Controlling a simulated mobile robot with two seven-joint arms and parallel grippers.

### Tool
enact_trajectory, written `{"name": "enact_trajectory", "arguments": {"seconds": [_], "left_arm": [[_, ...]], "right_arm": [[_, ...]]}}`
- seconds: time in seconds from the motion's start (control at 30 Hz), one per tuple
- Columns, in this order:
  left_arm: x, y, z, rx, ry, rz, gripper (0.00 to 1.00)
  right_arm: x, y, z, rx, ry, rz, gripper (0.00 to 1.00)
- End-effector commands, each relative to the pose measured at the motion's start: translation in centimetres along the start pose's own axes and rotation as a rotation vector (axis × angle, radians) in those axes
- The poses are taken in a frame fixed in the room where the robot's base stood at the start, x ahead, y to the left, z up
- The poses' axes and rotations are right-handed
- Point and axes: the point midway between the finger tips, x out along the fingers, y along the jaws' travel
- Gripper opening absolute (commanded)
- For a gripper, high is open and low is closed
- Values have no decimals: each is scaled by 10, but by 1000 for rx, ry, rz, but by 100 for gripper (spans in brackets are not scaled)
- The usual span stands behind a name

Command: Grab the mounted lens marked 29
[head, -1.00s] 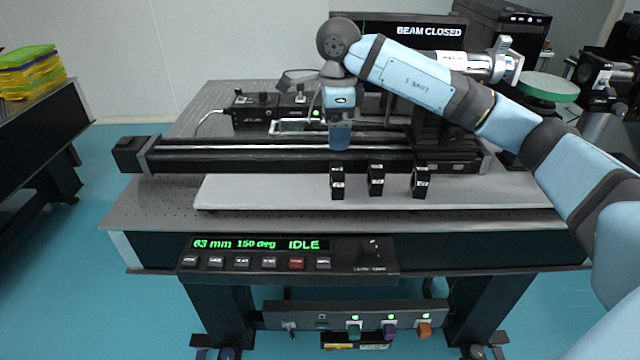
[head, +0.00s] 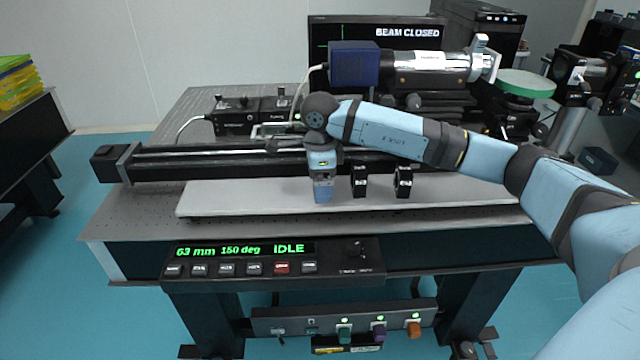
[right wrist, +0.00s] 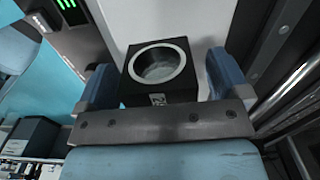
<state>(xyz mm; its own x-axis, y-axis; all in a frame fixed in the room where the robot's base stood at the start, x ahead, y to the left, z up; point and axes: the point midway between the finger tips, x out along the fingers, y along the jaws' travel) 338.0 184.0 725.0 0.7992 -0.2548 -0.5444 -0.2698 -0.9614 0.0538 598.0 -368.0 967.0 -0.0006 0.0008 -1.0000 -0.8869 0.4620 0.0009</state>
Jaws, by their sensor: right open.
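My right gripper (head: 322,190) is lowered over the leftmost of the black lens mounts on the pale board and hides it in the head view. In the right wrist view, the black mounted lens (right wrist: 158,66) with its round silver-rimmed glass lies between the two blue fingers of the right gripper (right wrist: 163,80). A gap shows beside the mount on both sides, so the gripper is open around it. The mount's white label (right wrist: 158,99) is small and turned; it seems to begin with a 2, but I cannot read it surely. My left gripper is not in view.
Two more black mounts, a middle one (head: 359,181) and a right one (head: 403,182), stand close to the right of the gripper. A long black rail (head: 220,163) runs behind. The pale board (head: 240,197) is clear to the left. A control panel (head: 270,262) is at the front.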

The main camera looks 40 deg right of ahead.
Motion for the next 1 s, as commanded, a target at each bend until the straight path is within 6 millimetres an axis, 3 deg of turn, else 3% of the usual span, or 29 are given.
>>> {"name": "enact_trajectory", "arguments": {"seconds": [0.17,0.27,0.43,0.47,0.77,1.0], "left_arm": [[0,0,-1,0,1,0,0],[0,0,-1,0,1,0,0],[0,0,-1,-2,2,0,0],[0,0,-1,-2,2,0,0],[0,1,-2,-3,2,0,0],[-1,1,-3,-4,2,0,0]], "right_arm": [[0,0,0,0,0,-1,94],[0,0,0,0,0,-1,75],[0,0,0,-1,0,0,36],[0,0,0,-1,0,0,34],[-3,0,0,-1,-1,-1,34],[-29,0,1,-1,-2,-4,34]]}}
